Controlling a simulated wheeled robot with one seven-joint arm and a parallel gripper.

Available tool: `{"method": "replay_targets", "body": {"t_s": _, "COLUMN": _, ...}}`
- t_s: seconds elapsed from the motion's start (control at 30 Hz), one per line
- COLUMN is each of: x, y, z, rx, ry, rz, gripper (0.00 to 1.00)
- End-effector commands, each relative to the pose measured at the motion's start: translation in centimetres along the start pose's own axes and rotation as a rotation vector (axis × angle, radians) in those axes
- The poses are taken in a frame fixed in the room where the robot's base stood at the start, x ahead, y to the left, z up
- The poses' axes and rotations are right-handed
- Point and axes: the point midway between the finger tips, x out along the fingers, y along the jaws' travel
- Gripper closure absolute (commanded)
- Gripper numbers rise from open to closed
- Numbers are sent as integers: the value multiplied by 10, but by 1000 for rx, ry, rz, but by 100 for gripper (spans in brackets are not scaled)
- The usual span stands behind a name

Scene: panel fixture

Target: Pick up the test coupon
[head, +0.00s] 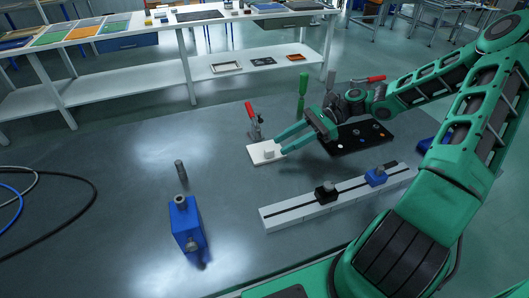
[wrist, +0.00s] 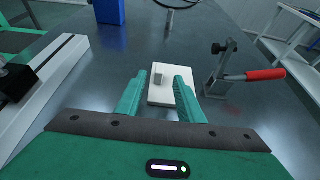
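A white plate (head: 256,150) lies on the dark table beside a red-handled toggle clamp (head: 253,122). The fingers seem apart from the block. The clamp (wrist: 222,75) stands to the right there.
A white rail (head: 300,212) carries a black block (head: 326,192) and a blue block (head: 376,177). A blue block (head: 186,226) and a dark cylinder (head: 180,171) stand to the left. A black tray (head: 355,140) lies behind my gripper. Table around the cylinder is clear.

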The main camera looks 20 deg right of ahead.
Motion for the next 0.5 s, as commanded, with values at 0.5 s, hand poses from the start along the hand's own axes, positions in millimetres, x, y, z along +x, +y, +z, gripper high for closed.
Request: {"method": "replay_targets", "body": {"t_s": 0.5, "x": 52, "y": 0, "z": 1, "rx": 0, "ry": 1, "rz": 2, "gripper": 66}}
